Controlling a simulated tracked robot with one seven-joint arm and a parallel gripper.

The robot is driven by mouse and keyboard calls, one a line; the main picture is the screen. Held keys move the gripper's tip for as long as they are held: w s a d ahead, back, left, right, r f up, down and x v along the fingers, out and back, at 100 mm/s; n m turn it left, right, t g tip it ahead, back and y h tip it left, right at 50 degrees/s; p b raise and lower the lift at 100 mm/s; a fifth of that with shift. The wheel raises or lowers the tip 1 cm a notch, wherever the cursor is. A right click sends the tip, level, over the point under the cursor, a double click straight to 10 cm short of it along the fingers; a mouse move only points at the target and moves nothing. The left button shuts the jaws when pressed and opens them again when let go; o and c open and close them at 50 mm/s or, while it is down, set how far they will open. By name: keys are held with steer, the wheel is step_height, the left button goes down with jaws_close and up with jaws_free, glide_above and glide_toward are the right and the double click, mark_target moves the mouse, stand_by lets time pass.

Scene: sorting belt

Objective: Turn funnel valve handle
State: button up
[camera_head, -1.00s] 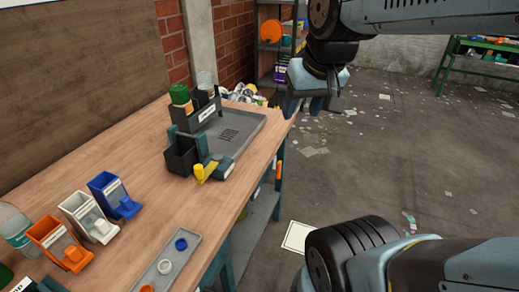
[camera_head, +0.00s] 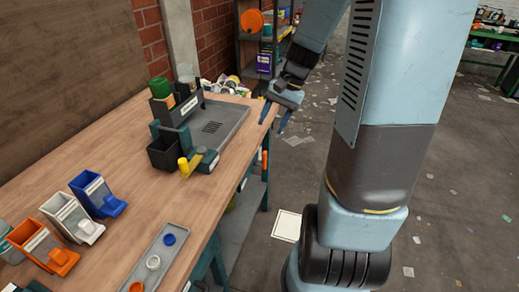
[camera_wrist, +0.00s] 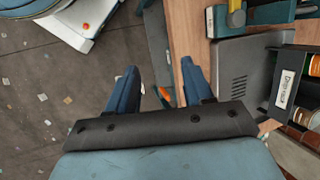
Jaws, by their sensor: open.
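A yellow handle (camera_head: 190,165) sticks out at the front of a dark fixture on the workbench, beside a black open-topped box (camera_head: 163,154). The handle also shows at the top of the wrist view (camera_wrist: 237,17). No funnel can be made out clearly. My gripper (camera_head: 274,119) is open and empty, beyond the bench's right edge and to the right of the handle. In the wrist view its two blue fingers (camera_wrist: 158,75) are spread apart, over the bench edge and floor, with the handle ahead and to the right.
Open floor lies right of the bench (camera_head: 140,190).

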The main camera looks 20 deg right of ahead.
steer(key=w+d+f+m+t+y, duration=0.1)
steer(key=w+d+f+m+y, duration=0.25)
steer(key=f, duration=0.45)
steer(key=w+d+f+m+t+y, duration=0.1)
steer(key=w+d+f+m+y, duration=0.3)
steer(key=f, duration=0.3)
steer(key=m+t+y, duration=0.2)
steer(key=m+t, duration=0.8)
steer(key=m, duration=0.1)
glide_toward(265, 152)
steer(key=shift+h, duration=0.25)
steer(key=x, duration=1)
steer(key=shift+w+f, duration=0.1)
steer(key=shift+f, duration=0.1)
jaws_close()
